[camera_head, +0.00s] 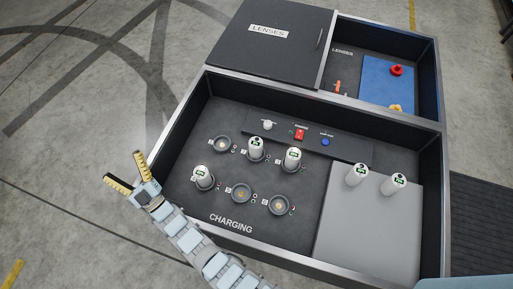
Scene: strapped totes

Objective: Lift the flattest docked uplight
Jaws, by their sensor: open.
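Three white cylindrical uplights stand in docks on the dark CHARGING panel (180,170): one at the front left (204,179), one at the back middle (255,150) and one at the back right (292,160). Each has a dark-and-green display on top, too small to read reliably, so I cannot tell which is flattest. Three docks are empty: back left (222,144), front middle (241,194) and front right (279,205). My gripper (123,167) is open and empty, its yellow-edged fingers apart, left of the tote and clear of all uplights.
Two more uplights (357,175) (394,185) stand on a grey pad (365,235) at the right. A control strip (345,147) with white, red and blue controls lies behind the docks. The tote wall (180,130) rises around them. A LENSES lid (275,45) partly covers the rear compartment.

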